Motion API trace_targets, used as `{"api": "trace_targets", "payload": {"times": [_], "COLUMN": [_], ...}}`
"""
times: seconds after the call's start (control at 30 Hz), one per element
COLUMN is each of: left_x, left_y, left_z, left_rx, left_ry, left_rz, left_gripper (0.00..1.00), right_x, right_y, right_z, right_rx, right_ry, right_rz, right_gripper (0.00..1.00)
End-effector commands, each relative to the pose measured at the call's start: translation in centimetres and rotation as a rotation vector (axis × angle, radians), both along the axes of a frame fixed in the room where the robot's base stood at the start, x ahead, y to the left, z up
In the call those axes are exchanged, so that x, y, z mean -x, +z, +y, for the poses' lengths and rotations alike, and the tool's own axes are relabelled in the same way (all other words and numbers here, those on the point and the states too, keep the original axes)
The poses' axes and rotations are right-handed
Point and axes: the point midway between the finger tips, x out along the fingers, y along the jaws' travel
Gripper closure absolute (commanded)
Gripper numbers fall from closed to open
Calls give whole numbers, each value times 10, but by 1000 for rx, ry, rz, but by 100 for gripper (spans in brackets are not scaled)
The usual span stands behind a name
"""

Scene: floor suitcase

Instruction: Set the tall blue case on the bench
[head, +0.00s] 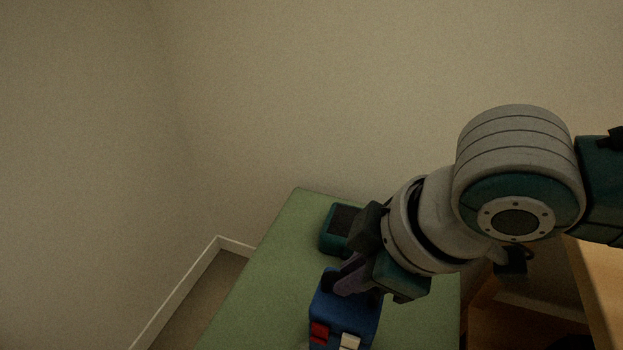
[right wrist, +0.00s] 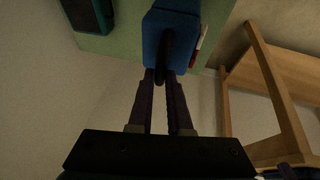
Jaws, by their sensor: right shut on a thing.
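The blue case (head: 345,308) is at the bottom of the head view, in front of the green bench top (head: 262,290). It has a red patch and a white patch on its near side, and its lower part is cut off by the frame. My right gripper (head: 348,280) is above it, shut on its handle. In the right wrist view, the dark handle (right wrist: 165,52) of the blue case (right wrist: 178,27) lies between the fingertips. I cannot tell whether the case touches the bench. My left gripper is not in view.
A teal box (head: 335,232) with a dark top stands on the bench behind the blue case, partly hidden by my gripper. Wooden furniture (head: 596,290) is at the right. A wall rises behind the bench. The left part of the bench top is clear.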

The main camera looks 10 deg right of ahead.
Motion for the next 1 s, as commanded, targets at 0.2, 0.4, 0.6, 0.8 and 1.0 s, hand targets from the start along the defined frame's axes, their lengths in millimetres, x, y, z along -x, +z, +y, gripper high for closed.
{"api": "trace_targets", "payload": {"times": [0.2, 0.4, 0.6, 0.8, 1.0], "left_x": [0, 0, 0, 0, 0], "left_y": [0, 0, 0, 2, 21], "left_z": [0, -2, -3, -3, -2], "left_rx": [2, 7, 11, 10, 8], "left_ry": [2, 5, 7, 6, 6], "left_rz": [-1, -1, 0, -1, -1], "left_gripper": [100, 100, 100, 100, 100], "right_x": [-1, 0, 0, 0, 12], "right_y": [-2, -2, -2, 3, 37], "right_z": [0, 0, 0, 0, -8], "right_rx": [-1, 0, 0, 0, 1], "right_ry": [0, 0, 0, 0, 2], "right_rz": [-2, 0, 0, 0, 0], "right_gripper": [100, 63, 53, 53, 53]}}
